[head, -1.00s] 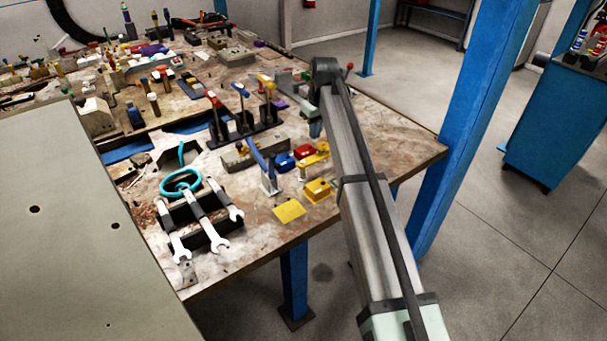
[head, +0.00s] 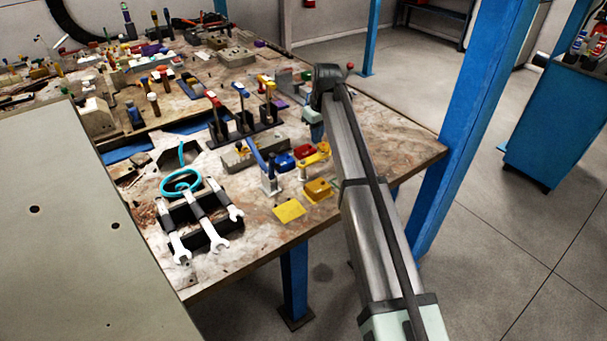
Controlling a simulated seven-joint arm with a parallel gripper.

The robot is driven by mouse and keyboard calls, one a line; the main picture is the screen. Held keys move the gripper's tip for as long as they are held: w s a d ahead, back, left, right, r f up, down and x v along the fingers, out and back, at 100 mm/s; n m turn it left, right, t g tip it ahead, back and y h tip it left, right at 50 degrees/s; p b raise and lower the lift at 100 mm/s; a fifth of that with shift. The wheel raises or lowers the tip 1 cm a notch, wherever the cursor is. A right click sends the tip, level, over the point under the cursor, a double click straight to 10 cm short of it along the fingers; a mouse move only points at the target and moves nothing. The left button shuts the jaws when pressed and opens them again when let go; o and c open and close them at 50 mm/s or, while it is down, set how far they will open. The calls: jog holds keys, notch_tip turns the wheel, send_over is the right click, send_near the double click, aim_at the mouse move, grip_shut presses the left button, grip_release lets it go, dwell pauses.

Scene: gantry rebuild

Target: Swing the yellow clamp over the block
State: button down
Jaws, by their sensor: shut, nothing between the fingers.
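The yellow clamp (head: 313,159) is a small arm on a pale post near the right part of the bench. It lies behind a yellow block (head: 318,189) and appears apart from it, not over it. Another red block (head: 305,151) and a blue block (head: 284,161) sit close beside the clamp, so which block is meant is unclear. My gripper (head: 316,136) points down just behind the clamp, shut and empty. Its fingertips are small and partly hidden by my arm. I cannot tell whether they touch the clamp.
A flat yellow plate (head: 289,211) lies near the bench's front edge. A blue-handled lever (head: 257,156) stands left of the clamp. A rack of wrenches (head: 205,228) and a cyan loop (head: 181,182) are farther left. The bench's right corner (head: 400,148) is clear.

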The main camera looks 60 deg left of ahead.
aim_at(326, 144)
jog(key=shift+w+d, duration=0.15)
jog(key=shift+d, duration=0.35)
jog(key=shift+w+d, duration=0.25)
jog(key=shift+d, duration=1.1)
dwell(0.3)
